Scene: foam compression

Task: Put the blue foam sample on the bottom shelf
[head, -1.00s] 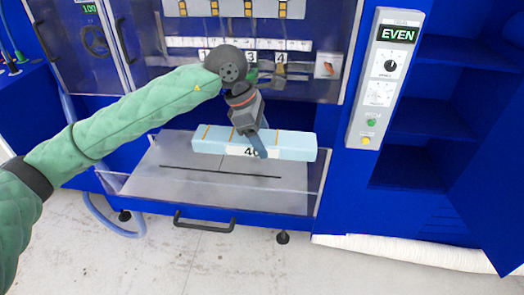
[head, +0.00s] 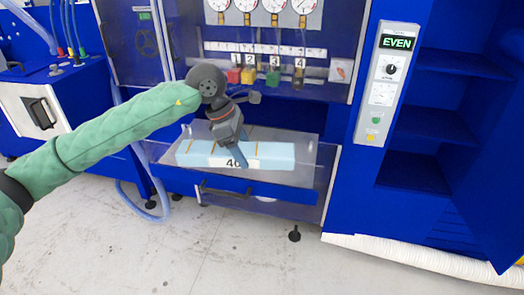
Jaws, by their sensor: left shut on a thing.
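The blue foam sample (head: 275,155) is a long pale blue bar with a white label that reads 40. My left gripper (head: 238,157) reaches down over its middle and is shut on it. The bar is at the tray (head: 305,178) at the front of the blue machine; I cannot tell if it touches the tray. The open blue cabinet at the right holds the shelves, and its bottom shelf (head: 412,188) looks empty. My right gripper is out of view.
A control panel (head: 388,85) reading EVEN stands between the machine and the cabinet. The cabinet door (head: 492,165) stands open at the right. A white roll (head: 420,257) lies on the floor before the cabinet. The front floor is clear.

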